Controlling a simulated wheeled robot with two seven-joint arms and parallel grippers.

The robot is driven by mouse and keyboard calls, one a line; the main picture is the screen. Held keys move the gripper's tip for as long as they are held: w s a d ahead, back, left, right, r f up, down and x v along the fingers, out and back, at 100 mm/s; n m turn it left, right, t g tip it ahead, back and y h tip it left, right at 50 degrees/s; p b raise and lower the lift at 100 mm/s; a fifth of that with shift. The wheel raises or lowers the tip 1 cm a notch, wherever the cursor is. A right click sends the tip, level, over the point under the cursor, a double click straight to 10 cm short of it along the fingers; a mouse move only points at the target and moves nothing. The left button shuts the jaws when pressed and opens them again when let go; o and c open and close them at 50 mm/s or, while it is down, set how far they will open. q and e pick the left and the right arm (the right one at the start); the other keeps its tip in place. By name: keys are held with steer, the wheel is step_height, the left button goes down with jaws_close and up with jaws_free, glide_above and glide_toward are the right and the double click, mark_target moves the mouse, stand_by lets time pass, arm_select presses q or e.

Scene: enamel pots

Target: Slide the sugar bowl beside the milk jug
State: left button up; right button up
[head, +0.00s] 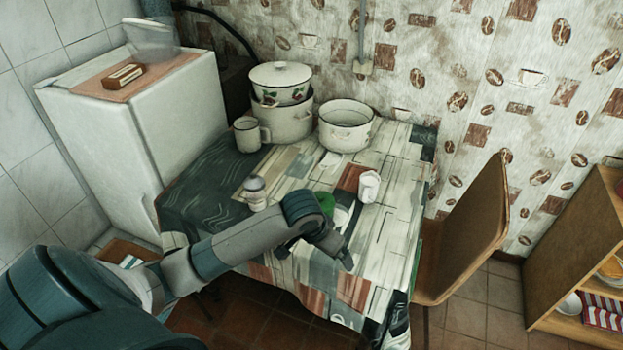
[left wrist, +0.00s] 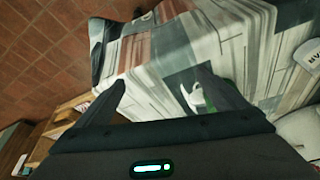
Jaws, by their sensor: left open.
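A small white vessel with a greyish top (head: 256,193) stands on the table left of my arm; it may be the sugar bowl. A white jug-like vessel (head: 369,186) stands on the right part of the table; it may be the milk jug. They are well apart. My left gripper (head: 346,260) is low over the table's front part, nearer the viewer than both. In the left wrist view its two fingers (left wrist: 160,78) are spread with only patterned cloth between them. A white object (left wrist: 308,55) is cut off at that view's right edge. My right gripper is not in view.
At the back of the table (head: 395,235) stand a white mug (head: 247,134), a lidded pot (head: 281,82) resting in a larger pot (head: 284,122), and an open pot (head: 346,127). A green item (head: 326,203) is partly hidden behind my arm. A chair (head: 468,230) stands at right.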

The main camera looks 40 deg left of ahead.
mark_target(330, 214)
arm_select(q)
steer(key=w+a+r+n+y, duration=0.1)
steer(key=w+a+r+n, duration=0.2)
steer(key=w+a+r, duration=0.6)
step_height(330, 214, up, 3)
steer(key=a, duration=0.3)
steer(key=shift+w+f, duration=0.15)
steer(key=shift+f, duration=0.05)
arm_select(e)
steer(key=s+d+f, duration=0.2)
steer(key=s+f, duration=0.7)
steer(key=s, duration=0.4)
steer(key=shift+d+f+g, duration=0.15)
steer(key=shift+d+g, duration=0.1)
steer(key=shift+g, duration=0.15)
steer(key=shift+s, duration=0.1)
arm_select(q)
steer(key=p+x, duration=0.1)
steer(key=x, duration=1)
steer(key=p+x, duration=0.1)
steer(key=x, duration=0.5)
steer(key=shift+a+f+p, duration=0.15)
steer(key=shift+a+p, duration=0.1)
steer(key=shift+p, duration=0.1)
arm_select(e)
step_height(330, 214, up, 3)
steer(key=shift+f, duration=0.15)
arm_select(q)
steer(key=c, duration=1.3)
steer(key=shift+o, duration=0.2)
